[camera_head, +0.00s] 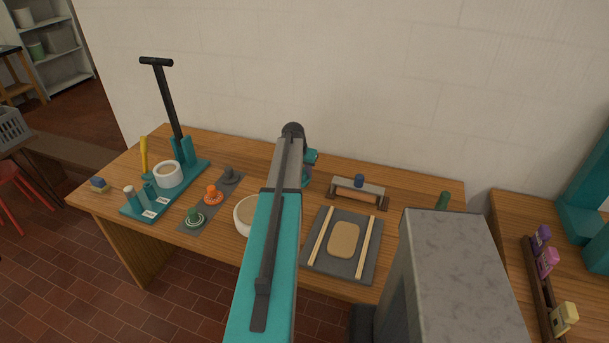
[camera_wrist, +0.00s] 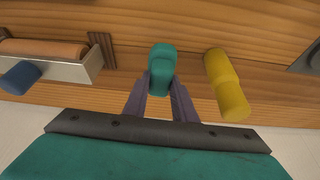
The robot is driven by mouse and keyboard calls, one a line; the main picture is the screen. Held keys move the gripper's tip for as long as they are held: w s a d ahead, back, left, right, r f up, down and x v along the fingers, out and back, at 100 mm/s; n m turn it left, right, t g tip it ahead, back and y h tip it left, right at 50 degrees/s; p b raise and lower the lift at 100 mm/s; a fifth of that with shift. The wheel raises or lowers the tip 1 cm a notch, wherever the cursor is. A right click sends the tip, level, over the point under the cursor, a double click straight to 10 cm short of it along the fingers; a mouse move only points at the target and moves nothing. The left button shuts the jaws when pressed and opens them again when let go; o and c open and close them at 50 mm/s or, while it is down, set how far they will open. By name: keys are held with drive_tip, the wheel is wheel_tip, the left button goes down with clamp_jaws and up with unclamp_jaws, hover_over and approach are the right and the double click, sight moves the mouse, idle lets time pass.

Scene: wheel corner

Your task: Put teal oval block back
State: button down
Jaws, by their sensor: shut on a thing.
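The teal oval block (camera_wrist: 162,60) is between the fingers of my gripper (camera_wrist: 161,88) in the wrist view. My gripper is shut on it, and the block sticks out past the fingertips over the wooden table. I cannot tell whether it touches the table. A yellow block (camera_wrist: 228,88) is just to the right of it in the wrist view, apart from the fingers. In the head view my arm hides the block, the yellow block and the fingertips.
The wooden table (camera_head: 120,180) stands against a white wall. A roller in a metal frame (camera_head: 358,190) and a grey board with a clay slab (camera_head: 312,250) are right of my arm. A teal stand with a white pot (camera_head: 168,174) is left. A white bowl (camera_head: 242,214) is partly hidden.

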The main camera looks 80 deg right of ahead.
sight(305, 174)
drive_tip(key=shift+d, duration=0.15)
drive_tip(key=shift+d+p, duration=0.35)
drive_tip(key=shift+d, duration=0.4)
drive_tip(key=shift+w+d+f, duration=0.1)
drive_tip(key=shift+d+f, duration=0.05)
drive_tip(key=shift+f, duration=0.05)
drive_tip(key=shift+f+p, duration=0.85)
drive_tip(key=shift+f, duration=0.6)
drive_tip(key=c, duration=1.5)
unclamp_jaws()
drive_tip(key=shift+o, duration=0.2)
drive_tip(key=shift+f, duration=0.1)
